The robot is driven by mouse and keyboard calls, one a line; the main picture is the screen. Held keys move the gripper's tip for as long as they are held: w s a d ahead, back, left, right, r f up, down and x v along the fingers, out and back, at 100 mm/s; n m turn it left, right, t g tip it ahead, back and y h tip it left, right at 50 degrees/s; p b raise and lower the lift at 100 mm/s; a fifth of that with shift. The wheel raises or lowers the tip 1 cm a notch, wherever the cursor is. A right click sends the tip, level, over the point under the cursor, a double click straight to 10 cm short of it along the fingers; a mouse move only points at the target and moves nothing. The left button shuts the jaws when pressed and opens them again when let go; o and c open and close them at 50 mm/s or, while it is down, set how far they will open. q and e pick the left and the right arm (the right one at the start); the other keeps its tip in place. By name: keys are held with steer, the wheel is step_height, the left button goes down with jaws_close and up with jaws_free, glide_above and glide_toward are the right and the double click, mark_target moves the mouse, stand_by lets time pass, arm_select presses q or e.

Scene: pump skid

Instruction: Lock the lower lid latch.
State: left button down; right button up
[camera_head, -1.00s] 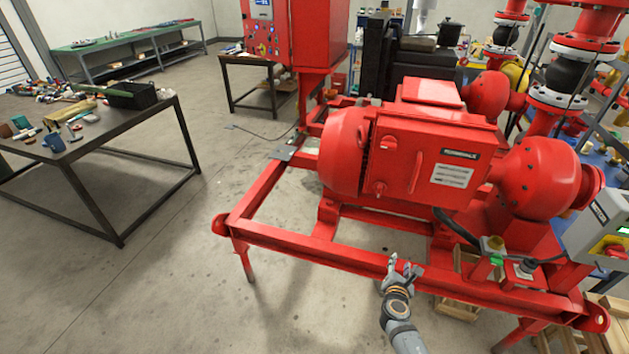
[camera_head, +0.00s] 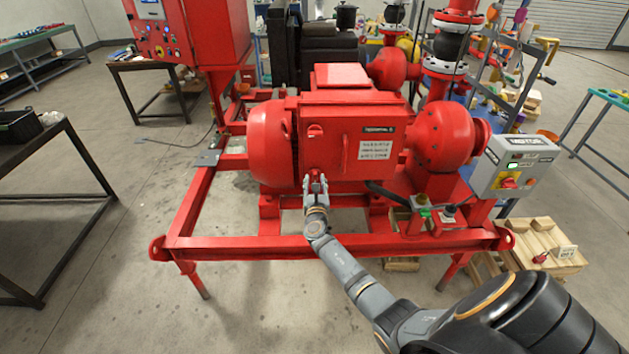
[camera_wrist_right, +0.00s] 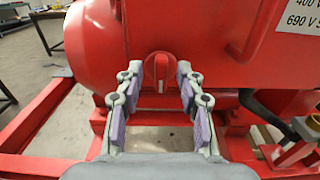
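The lower lid latch (camera_wrist_right: 160,76) is a round red knob with an upright grip bar, low on the front of the red terminal box. In the right wrist view it shows between my right gripper's fingers, with gaps on both sides. My right gripper (camera_head: 316,180) is open, at the box's lower left corner, and hides most of the latch in the head view. I cannot tell whether the fingertips are around the bar or still short of it. The upper latch (camera_head: 315,131) sits above on the same lid (camera_head: 345,145). My left gripper is out of view.
A red handle (camera_head: 343,153) and a white label (camera_head: 374,149) are on the lid. The skid's front rail (camera_head: 330,246) runs below my right arm. A grey switch box (camera_head: 514,163) stands at the right. The skid's left bay is open.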

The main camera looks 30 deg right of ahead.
steer(key=shift+w+d, duration=0.4)
steer(key=shift+w, duration=0.05)
steer(key=shift+c, duration=0.3)
jaws_close()
